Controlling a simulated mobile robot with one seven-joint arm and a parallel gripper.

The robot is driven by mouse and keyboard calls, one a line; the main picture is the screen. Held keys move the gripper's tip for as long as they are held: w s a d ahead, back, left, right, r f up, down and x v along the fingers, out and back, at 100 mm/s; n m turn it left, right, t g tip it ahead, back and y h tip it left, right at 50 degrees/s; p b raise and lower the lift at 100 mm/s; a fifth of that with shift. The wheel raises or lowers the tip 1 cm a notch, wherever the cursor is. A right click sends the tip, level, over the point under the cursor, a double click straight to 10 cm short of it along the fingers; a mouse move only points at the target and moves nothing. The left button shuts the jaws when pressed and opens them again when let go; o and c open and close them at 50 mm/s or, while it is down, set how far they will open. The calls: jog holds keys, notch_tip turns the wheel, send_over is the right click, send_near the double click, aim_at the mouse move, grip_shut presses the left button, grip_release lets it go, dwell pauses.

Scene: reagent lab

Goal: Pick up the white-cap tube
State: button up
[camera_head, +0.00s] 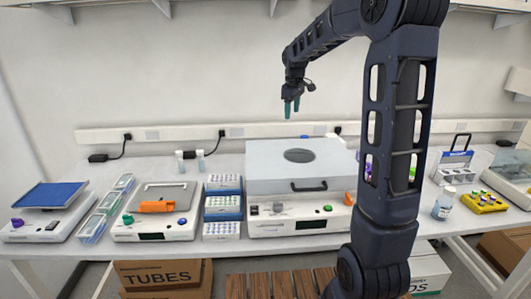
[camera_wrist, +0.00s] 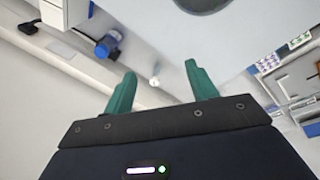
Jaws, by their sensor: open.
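My gripper (camera_head: 291,105) hangs fingers down, open and empty, above the back of the closed grey-lidded machine in the head view. Its two green fingers also show in the wrist view (camera_wrist: 160,85).
The grey-lidded machine (camera_head: 270,182) rises below my gripper. Stacked blue-and-white racks (camera_head: 222,207) stand to its left, beside a device with an orange part (camera_head: 157,206). A blue object (camera_wrist: 105,45) lies near the wall.

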jog(key=w+a+f+n, duration=0.2)
jog(key=w+a+f, duration=0.1)
jog(key=w+f, duration=0.2)
jog(key=w+a+f+n+g, duration=0.1)
jog(key=w+a+f+n, duration=0.1)
jog(key=w+f, duration=0.3)
jog(key=w+a+f+n, duration=0.2)
jog(key=w+a+f, duration=0.2)
jog(key=w, duration=0.5)
notch_tip(320, 180, down, 2)
jog(key=shift+w+a+f+g, duration=0.1)
jog(key=shift+a+g, duration=0.05)
jog(key=shift+g, duration=0.25)
jog(key=shift+w+a+f, duration=0.1)
jog(key=shift+f, duration=0.4)
jog(key=f, duration=1)
jog(key=shift+s, duration=0.2)
jog(key=shift+c, duration=0.3)
jog(key=c, duration=1)
